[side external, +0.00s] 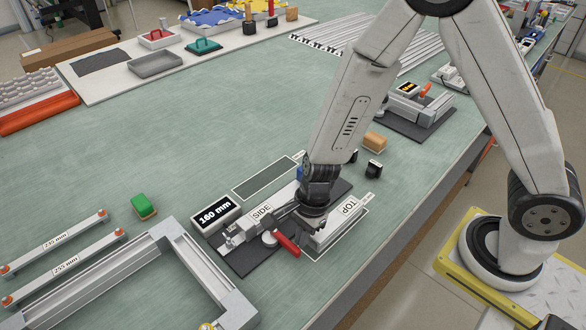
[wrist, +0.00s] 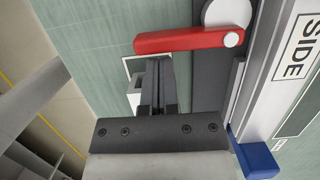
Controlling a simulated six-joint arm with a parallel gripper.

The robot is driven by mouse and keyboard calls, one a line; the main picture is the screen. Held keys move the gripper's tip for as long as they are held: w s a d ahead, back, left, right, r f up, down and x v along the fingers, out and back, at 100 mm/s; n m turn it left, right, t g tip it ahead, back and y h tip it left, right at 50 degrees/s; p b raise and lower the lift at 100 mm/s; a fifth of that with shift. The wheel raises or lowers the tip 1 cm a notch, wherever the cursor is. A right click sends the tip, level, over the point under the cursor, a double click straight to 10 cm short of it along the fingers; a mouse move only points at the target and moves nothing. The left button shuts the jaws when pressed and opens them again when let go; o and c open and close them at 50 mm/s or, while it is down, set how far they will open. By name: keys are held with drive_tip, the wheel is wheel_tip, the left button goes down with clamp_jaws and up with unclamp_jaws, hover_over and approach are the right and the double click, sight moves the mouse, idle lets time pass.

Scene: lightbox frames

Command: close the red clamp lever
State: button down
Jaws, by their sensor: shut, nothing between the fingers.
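The red clamp lever (side external: 287,243) sticks out from its round pale pivot (side external: 269,238) toward the lower right, beside the profile marked SIDE (side external: 262,212). In the wrist view the red lever (wrist: 180,41) lies across the top, with its pivot at the right end. My gripper (side external: 284,212) is low over the fixture, just behind the lever. In the wrist view its fingers (wrist: 158,72) are together and empty, with tips close to the lever's lower edge near its free end. I cannot tell whether they touch it.
A display reading 160 mm (side external: 215,213) stands left of the fixture. A profile marked TOP (side external: 335,229) lies right of my gripper. A blue block (wrist: 256,161) sits at the SIDE profile's end. A grey frame (side external: 105,275) and green block (side external: 144,206) lie left.

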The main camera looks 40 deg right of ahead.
drive_tip(key=shift+s+a+m, duration=0.15)
drive_tip(key=shift+a+m, duration=0.25)
drive_tip(key=shift+m, duration=0.4)
drive_tip(key=shift+s+a+m+t, duration=0.1)
drive_tip(key=shift+a+m+t, duration=0.3)
drive_tip(key=shift+m, duration=0.3)
drive_tip(key=m, duration=0.1)
drive_tip(key=a+m, duration=0.1)
drive_tip(key=m, duration=0.1)
drive_tip(key=shift+a+t, duration=0.3)
drive_tip(key=shift+w+a, duration=0.2)
drive_tip(key=shift+a, duration=0.45)
drive_tip(key=shift+w+a, duration=0.2)
drive_tip(key=shift+a, duration=0.45)
drive_tip(key=shift+w+a, duration=0.95)
drive_tip(key=shift+a, duration=0.05)
drive_tip(key=shift+w, duration=0.1)
wheel_tip(320, 180, up, 10)
drive_tip(key=s, duration=0.2)
drive_tip(key=shift+s+d+f, duration=0.15)
drive_tip(key=shift+s, duration=0.05)
